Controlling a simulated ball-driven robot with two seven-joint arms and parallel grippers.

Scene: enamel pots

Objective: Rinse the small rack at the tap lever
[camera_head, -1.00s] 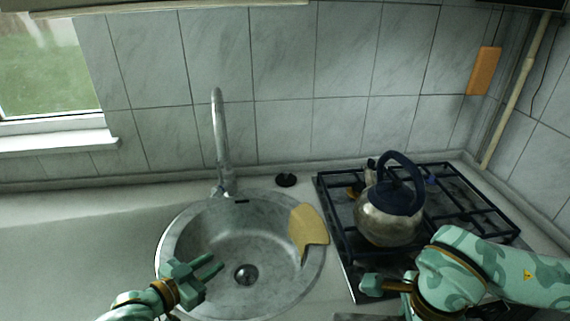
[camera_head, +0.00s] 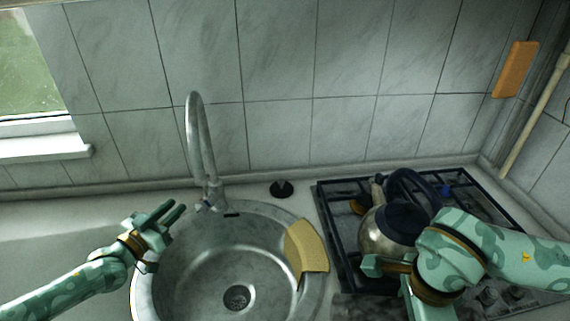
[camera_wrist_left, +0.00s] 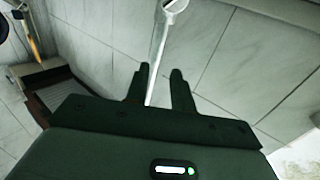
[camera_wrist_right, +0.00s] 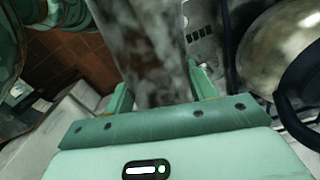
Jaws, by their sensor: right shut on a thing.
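The chrome tap (camera_head: 203,150) stands behind the round sink. Its lever (camera_head: 203,205) seems to be the small part with a blue spot low on the tap. My left gripper (camera_head: 178,206) is open and empty, left of the lever and apart from it. In the left wrist view a chrome tube (camera_wrist_left: 158,50), likely the tap, shows beyond its open fingers (camera_wrist_left: 160,72). My right gripper (camera_wrist_right: 160,85) is shut on a grey mottled flat thing (camera_wrist_right: 148,55), likely the small rack, also partly seen in the head view (camera_head: 365,306). Its lower part is out of view.
The sink (camera_head: 200,255) has a yellow cloth or sponge (camera_head: 306,247) over its right rim. A kettle (camera_head: 388,232) stands on the gas hob (camera_head: 335,225) close behind my right gripper. A black plug (camera_head: 281,189) lies behind the sink. The left counter is largely clear.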

